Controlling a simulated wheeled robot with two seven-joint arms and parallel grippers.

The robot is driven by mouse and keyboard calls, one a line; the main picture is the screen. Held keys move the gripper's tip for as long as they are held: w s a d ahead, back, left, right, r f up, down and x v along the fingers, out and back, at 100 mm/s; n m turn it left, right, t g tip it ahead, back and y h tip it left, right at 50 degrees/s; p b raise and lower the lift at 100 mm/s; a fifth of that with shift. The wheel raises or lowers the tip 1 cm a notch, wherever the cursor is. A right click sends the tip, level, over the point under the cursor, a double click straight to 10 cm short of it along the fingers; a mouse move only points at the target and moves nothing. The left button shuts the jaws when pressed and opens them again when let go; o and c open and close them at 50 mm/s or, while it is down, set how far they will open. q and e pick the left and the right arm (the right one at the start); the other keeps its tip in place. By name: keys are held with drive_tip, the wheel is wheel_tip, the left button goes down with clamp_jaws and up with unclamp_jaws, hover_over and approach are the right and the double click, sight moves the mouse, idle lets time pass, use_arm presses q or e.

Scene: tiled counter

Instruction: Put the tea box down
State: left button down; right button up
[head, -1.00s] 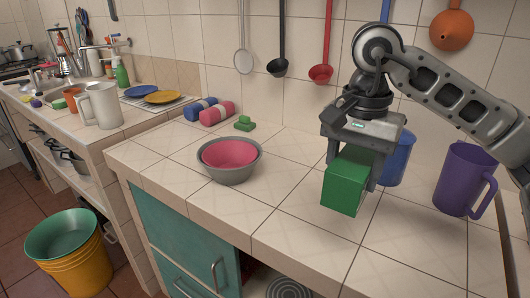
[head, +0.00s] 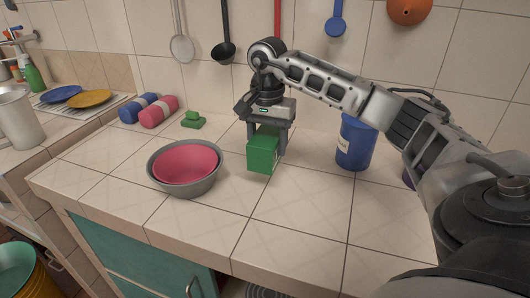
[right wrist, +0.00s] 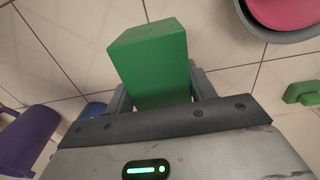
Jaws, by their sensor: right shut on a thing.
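The green tea box (head: 261,154) is between the fingers of my right gripper (head: 267,133), just right of the nested bowls. The gripper is shut on it from above, and the box looks upright. Its bottom is at or very near the tiled counter (head: 310,215); I cannot tell whether it touches. In the right wrist view, the tea box (right wrist: 150,58) sticks out from between the two fingers of the gripper (right wrist: 163,92). My left gripper is not in view.
A pink bowl (head: 185,163) sits in a grey bowl (head: 180,190) to the left. A blue canister (head: 356,145) stands to the right. A green thing (head: 193,120) and rolled towels (head: 158,111) lie behind. A purple jug (right wrist: 25,140) shows in the wrist view. The front counter is clear.

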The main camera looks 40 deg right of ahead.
drive_tip(key=shift+w+d+f, duration=0.2)
drive_tip(key=shift+w+f, duration=0.15)
drive_tip(key=shift+f, duration=0.1)
drive_tip(key=shift+w+d+f, duration=0.2)
drive_tip(key=shift+w+f, duration=0.15)
drive_tip(key=shift+f, duration=0.1)
drive_tip(key=shift+w+d+f, duration=0.1)
drive_tip(key=shift+f, duration=0.25)
drive_tip(key=shift+f+p, duration=0.45)
drive_tip(key=shift+f, duration=0.9)
drive_tip(key=shift+f, duration=0.1)
drive_tip(key=o, duration=1)
drive_tip(key=shift+o, duration=0.2)
